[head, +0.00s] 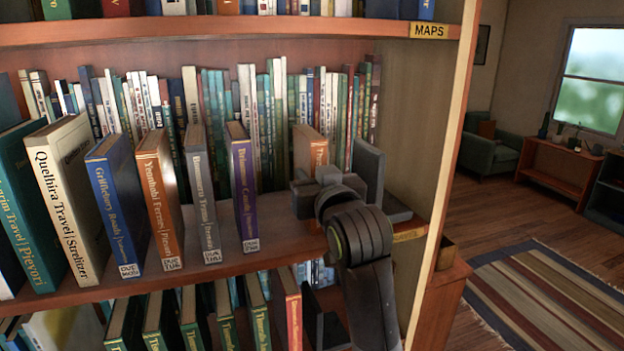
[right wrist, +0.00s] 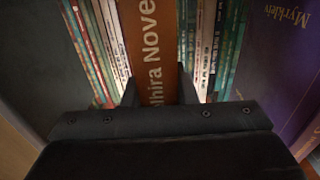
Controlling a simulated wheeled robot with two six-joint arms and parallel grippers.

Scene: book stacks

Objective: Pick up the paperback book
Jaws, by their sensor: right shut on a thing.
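An orange-brown book (head: 309,147) stands upright on the middle shelf, toward its right end. Its spine also shows in the right wrist view (right wrist: 146,48), with partly hidden pale lettering. My right gripper (head: 316,185) is at the spine of this book, with one finger on each side in the right wrist view (right wrist: 158,93), and is shut on it. The gripper hides the lower spine in the head view. I cannot tell whether the book is clear of the shelf. My left gripper is not in view.
A purple book (head: 243,180) stands left of the held book, with a gap between. A dark grey bookend (head: 367,168) stands close on its right. Several books fill the row behind. The shelf's side panel (head: 440,160) bounds the right.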

